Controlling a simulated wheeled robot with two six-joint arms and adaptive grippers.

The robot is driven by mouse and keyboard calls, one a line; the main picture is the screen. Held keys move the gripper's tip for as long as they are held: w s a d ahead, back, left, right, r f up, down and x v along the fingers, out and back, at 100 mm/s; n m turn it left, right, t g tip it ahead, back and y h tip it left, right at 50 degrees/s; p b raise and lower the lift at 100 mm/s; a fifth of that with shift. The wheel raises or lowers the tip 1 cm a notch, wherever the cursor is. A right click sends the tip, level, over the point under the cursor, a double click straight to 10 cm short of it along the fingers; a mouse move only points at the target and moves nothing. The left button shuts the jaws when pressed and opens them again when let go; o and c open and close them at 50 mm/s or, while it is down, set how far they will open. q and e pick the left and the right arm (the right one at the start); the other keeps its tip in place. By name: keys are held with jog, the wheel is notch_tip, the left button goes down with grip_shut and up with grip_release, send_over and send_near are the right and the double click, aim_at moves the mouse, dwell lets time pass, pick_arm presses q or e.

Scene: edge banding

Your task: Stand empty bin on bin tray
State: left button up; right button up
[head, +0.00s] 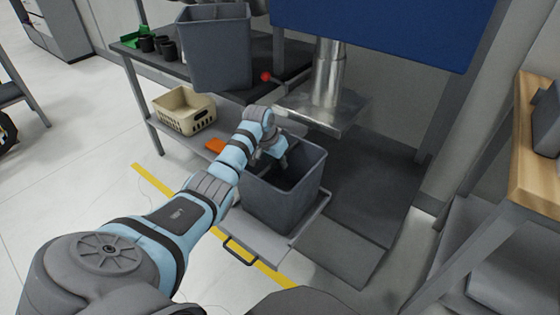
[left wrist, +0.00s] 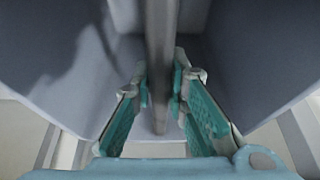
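A grey, open-topped bin (head: 283,203) stands upright on the low grey bin tray (head: 312,222), which has a dark handle at its front. The visible part of the bin's inside looks empty. A second grey bin (head: 213,50) stands higher up at the shelf. My right gripper is not in view.
A beige basket (head: 184,110) and an orange item (head: 215,145) are on the lower shelf. Black cups (head: 157,46) stand on the upper shelf. A metal column with a plate (head: 325,100) rises behind the bin. A wooden-topped bench (head: 537,150) is at the right.

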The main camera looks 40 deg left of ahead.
pick_arm(q)
jog(key=shift+o, duration=1.4)
jog(key=shift+r, duration=0.15)
